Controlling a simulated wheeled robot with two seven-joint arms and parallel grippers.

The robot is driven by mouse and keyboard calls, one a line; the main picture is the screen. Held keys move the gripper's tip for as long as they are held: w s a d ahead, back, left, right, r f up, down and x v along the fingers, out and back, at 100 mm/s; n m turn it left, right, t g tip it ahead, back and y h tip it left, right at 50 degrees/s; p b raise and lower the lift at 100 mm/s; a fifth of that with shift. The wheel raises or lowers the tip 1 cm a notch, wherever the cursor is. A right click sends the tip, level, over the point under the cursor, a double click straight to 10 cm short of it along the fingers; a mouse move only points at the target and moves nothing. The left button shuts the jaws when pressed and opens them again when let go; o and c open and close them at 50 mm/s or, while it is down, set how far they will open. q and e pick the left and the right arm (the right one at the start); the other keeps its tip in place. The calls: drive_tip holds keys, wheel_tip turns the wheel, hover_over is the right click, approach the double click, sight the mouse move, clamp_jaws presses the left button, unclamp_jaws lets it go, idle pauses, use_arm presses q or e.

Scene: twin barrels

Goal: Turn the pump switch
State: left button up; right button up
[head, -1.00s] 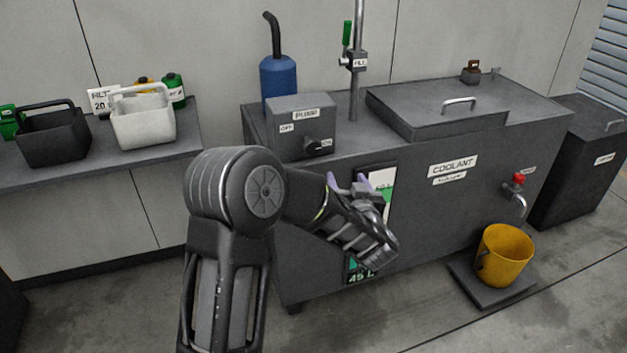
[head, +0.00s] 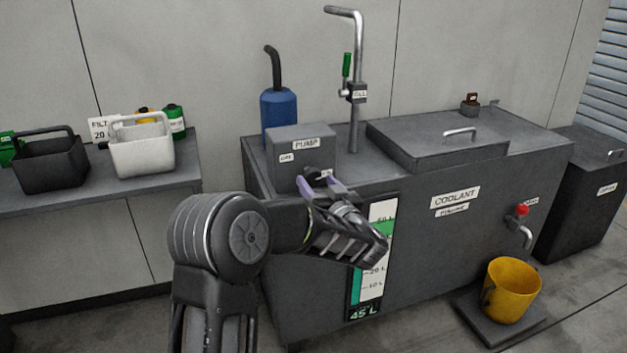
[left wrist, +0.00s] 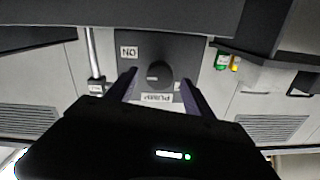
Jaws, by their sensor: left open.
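The grey pump box (head: 289,163) with a PUMP label stands on the left end of the coolant tank. Its dark round switch knob (left wrist: 159,75) shows in the left wrist view, upside down, between an ON label and the PUMP label. In the head view an OFF label is on the box's left side, and the knob is partly hidden by my gripper. My left gripper (head: 318,182) is open and empty, its purple fingers just in front of the switch. In the left wrist view the fingers (left wrist: 159,92) lie on either side of the knob, with no visible contact.
The coolant tank (head: 480,215) has a lid with a handle, a level gauge (head: 377,285) and a red-handled tap (head: 522,210) above a yellow bucket (head: 513,288).

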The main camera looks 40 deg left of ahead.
sight(314, 179)
use_arm(q)
drive_tip(key=shift+x, duration=1.5)
drive_tip(key=shift+c, duration=0.4)
clamp_jaws()
